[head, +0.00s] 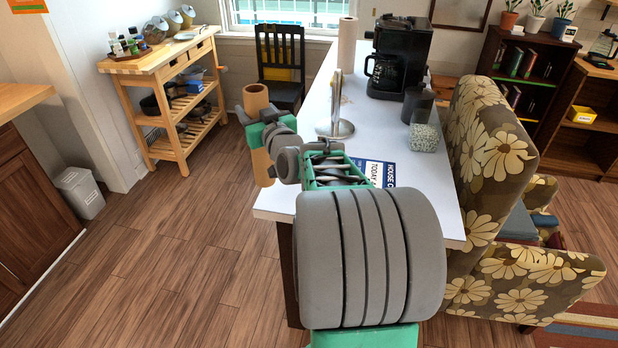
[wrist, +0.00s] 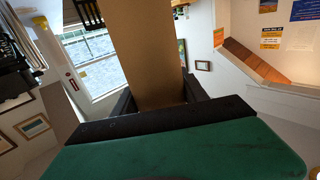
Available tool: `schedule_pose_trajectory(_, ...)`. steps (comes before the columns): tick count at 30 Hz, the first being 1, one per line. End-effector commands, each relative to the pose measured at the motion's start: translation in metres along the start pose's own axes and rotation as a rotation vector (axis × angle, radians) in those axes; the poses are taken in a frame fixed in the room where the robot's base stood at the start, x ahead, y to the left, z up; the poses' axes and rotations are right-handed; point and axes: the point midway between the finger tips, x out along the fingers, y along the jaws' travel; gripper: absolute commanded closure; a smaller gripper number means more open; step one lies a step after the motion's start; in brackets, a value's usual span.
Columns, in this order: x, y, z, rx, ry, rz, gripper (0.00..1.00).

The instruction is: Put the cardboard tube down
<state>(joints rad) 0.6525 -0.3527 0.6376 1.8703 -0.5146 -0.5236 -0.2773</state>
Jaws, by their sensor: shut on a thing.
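The cardboard tube (head: 257,98) is brown and stands roughly upright in my gripper (head: 262,138) in the head view. Its open top end shows above the jaws and its lower part below them. In the wrist view the tube (wrist: 147,55) runs up from between the dark fingers (wrist: 150,112), which are shut on it. The tube is held in the air by the near left corner of the white table (head: 290,192). My arm hides part of the tabletop.
A floral armchair (head: 490,150) is at right. Wooden floor (head: 165,245) is open at left.

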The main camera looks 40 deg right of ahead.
Motion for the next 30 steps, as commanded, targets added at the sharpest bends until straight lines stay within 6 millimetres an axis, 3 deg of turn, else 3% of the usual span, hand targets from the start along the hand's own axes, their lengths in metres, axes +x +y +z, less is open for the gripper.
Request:
schedule_pose_trajectory(1,0.001,0.041,-0.002,-0.004,0.006,0.027,1.0)
schedule_pose_trajectory(3,-0.004,0.086,-0.017,-0.005,0.004,0.039,1.0)
schedule_pose_trajectory(6,-0.022,0.14,-0.036,-0.005,0.001,0.047,1.0)
schedule_pose_trajectory(10,-0.046,0.182,-0.053,-0.003,-0.001,0.05,1.0)
schedule_pose_trajectory(13,-0.057,0.196,-0.06,0.0,-0.002,0.048,1.0)
schedule_pose_trajectory(16,-0.049,0.196,-0.06,0.003,-0.003,0.043,1.0)
schedule_pose_trajectory(25,0.034,0.183,-0.025,0.005,-0.004,0.042,1.0)
schedule_pose_trajectory(30,0.062,0.181,0.014,0.004,-0.004,0.046,1.0)
